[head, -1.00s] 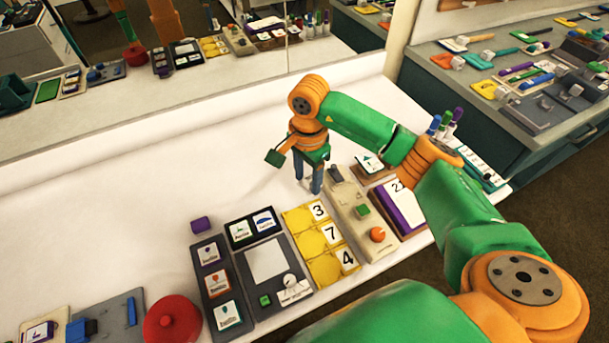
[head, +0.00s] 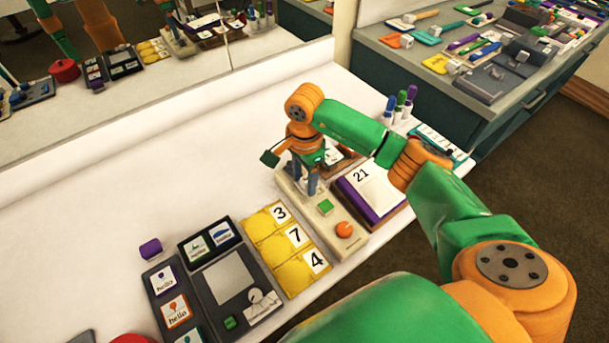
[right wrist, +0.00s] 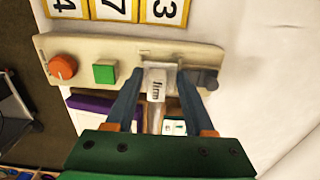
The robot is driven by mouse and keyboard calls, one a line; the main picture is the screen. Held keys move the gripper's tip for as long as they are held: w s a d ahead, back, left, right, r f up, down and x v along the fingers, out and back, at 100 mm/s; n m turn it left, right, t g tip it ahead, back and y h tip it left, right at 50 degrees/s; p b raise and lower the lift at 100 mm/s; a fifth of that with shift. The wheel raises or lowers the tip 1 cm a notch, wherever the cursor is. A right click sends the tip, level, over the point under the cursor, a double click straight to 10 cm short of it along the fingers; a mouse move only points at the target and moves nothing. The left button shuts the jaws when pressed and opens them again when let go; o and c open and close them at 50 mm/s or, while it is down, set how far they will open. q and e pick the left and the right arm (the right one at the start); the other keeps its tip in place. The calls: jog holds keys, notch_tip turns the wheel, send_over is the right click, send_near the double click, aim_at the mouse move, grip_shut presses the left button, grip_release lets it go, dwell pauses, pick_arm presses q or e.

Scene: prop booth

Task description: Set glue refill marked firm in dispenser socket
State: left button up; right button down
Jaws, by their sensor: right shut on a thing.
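My right gripper (head: 307,190) points down over the far end of the beige dispenser (head: 326,222). In the right wrist view my right gripper (right wrist: 158,78) is shut on a white glue refill (right wrist: 155,90) marked "firm". The refill's front end meets the socket area (right wrist: 160,62) on the dispenser; I cannot tell how deep it sits. The dispenser carries a green button (right wrist: 104,73), an orange knob (right wrist: 63,67) and a dark grey part (right wrist: 205,79) near its end. In the head view the fingers hide the refill and the socket. My left gripper is out of view.
Yellow number cards (head: 287,249) lie left of the dispenser, and a pad marked 21 (head: 371,190) lies right. Pens (head: 400,103) stand behind. A purple block (head: 150,248) and grey boards (head: 231,281) lie at the front left. The white table's back left is clear.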

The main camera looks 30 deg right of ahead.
jog(key=shift+f, duration=0.15)
jog(key=shift+c, duration=0.9)
grip_release()
notch_tip(320, 180, up, 7)
jog(key=shift+r+b, duration=0.1)
jog(key=shift+b, duration=0.55)
